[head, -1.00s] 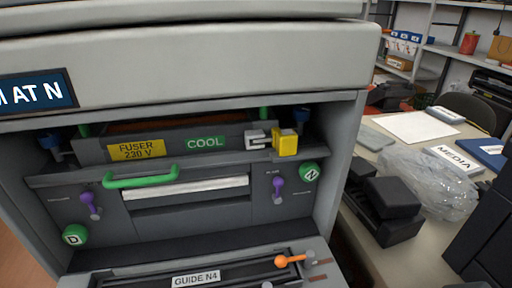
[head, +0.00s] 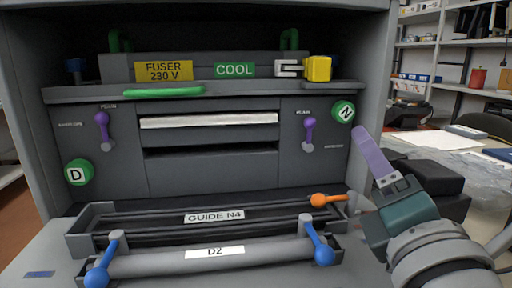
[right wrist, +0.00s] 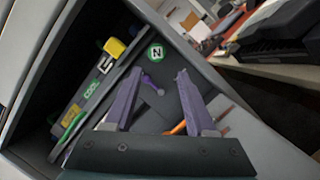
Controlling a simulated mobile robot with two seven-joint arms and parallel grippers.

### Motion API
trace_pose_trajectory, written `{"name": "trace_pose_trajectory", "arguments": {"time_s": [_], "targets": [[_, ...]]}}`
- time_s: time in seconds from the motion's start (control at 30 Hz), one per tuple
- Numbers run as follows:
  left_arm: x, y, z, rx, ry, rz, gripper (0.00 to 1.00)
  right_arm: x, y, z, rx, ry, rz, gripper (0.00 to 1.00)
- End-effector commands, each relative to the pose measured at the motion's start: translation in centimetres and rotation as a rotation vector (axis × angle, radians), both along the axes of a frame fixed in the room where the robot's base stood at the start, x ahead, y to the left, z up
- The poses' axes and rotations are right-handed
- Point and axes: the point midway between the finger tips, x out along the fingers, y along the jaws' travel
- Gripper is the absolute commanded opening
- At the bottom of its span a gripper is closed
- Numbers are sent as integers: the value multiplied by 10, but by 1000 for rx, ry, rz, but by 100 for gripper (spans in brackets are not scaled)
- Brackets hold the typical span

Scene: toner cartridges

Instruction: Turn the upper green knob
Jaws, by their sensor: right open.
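The upper green knob (head: 343,111), marked N, is on the right of the machine's inner panel in the head view. It also shows in the right wrist view (right wrist: 156,53), ahead of the fingers. A lower green knob (head: 78,172), marked D, is at the panel's left. My right gripper (head: 366,140) is just right of the N knob in the head view, with purple fingers. In the right wrist view (right wrist: 155,90) its fingers are apart with nothing between them. The knob appears beyond the fingertips, not touched. My left gripper is not in view.
Purple levers (head: 309,134) (head: 102,131) flank the central slot. An orange-tipped lever (head: 319,199) and the D2 roller (head: 213,256) with blue handles are below. A yellow latch (head: 317,69) is above. The machine's right side wall (head: 371,75) stands close to my gripper.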

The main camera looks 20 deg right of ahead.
Motion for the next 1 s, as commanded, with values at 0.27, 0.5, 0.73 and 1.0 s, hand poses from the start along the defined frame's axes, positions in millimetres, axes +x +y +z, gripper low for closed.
{"name": "trace_pose_trajectory", "arguments": {"time_s": [0.27,0.5,0.73,1.0], "targets": [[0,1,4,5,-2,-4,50,35,-14,13,-27,-10,5,56],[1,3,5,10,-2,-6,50,72,-31,22,-24,-8,4,56],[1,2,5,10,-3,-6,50,87,-38,25,-21,-5,6,56],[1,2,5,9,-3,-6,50,88,-38,25,-20,-5,7,53]]}}
